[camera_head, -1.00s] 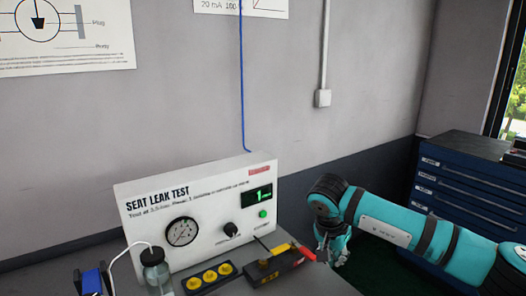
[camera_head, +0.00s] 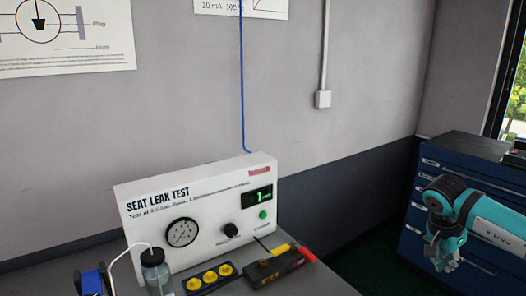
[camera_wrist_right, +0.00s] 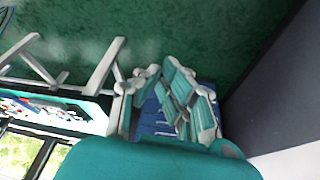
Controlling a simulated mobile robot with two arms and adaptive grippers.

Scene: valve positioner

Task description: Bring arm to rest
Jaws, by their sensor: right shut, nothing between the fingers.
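My right arm comes in from the right edge of the head view, and its teal gripper (camera_head: 447,258) hangs fingers down in front of the blue drawer cabinet. The gripper is shut and empty, well to the right of the bench. In the right wrist view the gripper's fingers (camera_wrist_right: 170,105) show closed together, with green floor and the blue cabinet behind them. My left gripper is not in view.
The seat leak test panel (camera_head: 205,215) stands on the grey bench with a bottle (camera_head: 156,268), a yellow-socket strip (camera_head: 210,277) and a dark block with a red-handled tool (camera_head: 276,265). A blue drawer cabinet (camera_head: 412,215) stands at the right. Floor between bench and cabinet is clear.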

